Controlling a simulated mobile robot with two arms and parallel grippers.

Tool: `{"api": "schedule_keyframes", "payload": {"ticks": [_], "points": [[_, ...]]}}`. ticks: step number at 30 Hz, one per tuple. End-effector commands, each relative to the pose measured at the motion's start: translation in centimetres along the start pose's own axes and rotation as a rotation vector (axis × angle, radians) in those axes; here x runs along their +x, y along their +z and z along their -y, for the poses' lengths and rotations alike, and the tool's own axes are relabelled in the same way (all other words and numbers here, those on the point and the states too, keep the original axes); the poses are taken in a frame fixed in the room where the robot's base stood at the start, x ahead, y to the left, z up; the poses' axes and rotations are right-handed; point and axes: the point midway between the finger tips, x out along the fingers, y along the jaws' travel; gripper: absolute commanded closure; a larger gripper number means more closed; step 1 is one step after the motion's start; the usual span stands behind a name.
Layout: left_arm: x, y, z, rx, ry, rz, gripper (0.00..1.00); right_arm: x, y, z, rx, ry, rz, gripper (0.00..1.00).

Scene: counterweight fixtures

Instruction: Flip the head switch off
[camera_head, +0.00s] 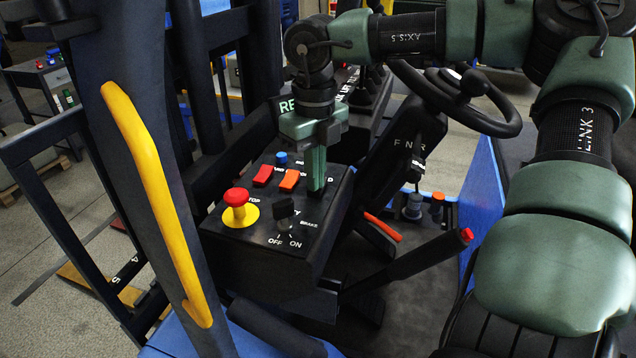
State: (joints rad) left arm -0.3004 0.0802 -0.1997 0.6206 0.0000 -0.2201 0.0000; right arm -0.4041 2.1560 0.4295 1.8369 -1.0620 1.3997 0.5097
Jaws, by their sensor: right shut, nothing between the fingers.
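A dark control panel (230,247) on the vehicle carries two rocker switches, one red (263,175) and one orange (289,180). The labels behind them are partly hidden, so I cannot read which one is the head switch. My right gripper (316,188) points down over the panel, just right of the orange switch. Its fingers are shut with nothing between them. They hide part of the panel and its lettering, and I cannot tell whether the tips touch the surface. My left gripper is not in view.
A red stop button (236,197) on a yellow base and a black key switch (284,208) marked OFF and ON sit nearer on the panel. A blue button (281,158) is behind the rockers. A steering wheel (500,125), red-tipped lever (410,261) and yellow grab bar (155,195) are around.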

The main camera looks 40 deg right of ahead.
Motion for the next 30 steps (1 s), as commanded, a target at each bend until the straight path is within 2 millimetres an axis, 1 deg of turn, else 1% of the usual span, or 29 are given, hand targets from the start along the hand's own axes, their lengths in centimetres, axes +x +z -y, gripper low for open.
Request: {"api": "schedule_keyframes", "payload": {"ticks": [5, 11, 30], "points": [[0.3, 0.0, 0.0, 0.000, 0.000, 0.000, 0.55, 0.4, 0.0, 0.0, 0.000, 0.000, -0.001, 1.00], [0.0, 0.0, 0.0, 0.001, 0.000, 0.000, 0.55, 0.0, -0.1, 0.0, 0.000, 0.000, -0.003, 1.00], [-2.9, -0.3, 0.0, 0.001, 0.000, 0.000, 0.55, -5.2, 0.0, 0.0, 0.000, -0.002, 0.000, 1.00]]}}
